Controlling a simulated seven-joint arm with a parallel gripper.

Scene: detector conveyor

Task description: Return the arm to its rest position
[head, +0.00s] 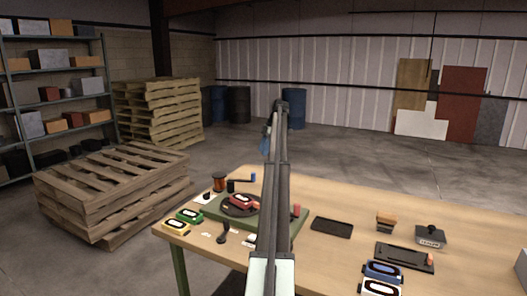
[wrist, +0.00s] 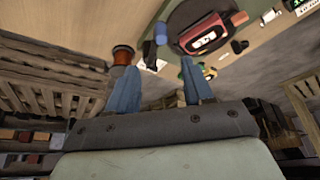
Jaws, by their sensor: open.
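My arm rises in the middle of the head view, with my gripper (head: 265,143) raised beyond the table's far edge, seen mostly edge-on. In the wrist view my gripper (wrist: 158,68) has two blue fingers standing well apart with nothing held between them. The table (head: 350,200) lies below it. A red device (head: 241,201) sits on a dark round plate on a green base (head: 285,243); the red device also shows at the top of the wrist view (wrist: 208,36). My arm hides part of the base.
Green (head: 189,215) and yellow (head: 177,226) devices lie at the table's left; blue (head: 383,271) and white (head: 379,288) ones near the front. A black tray (head: 331,227), a stamp-like block (head: 430,237) and a copper spool (head: 219,182) are also there. Pallets (head: 115,190) stand left.

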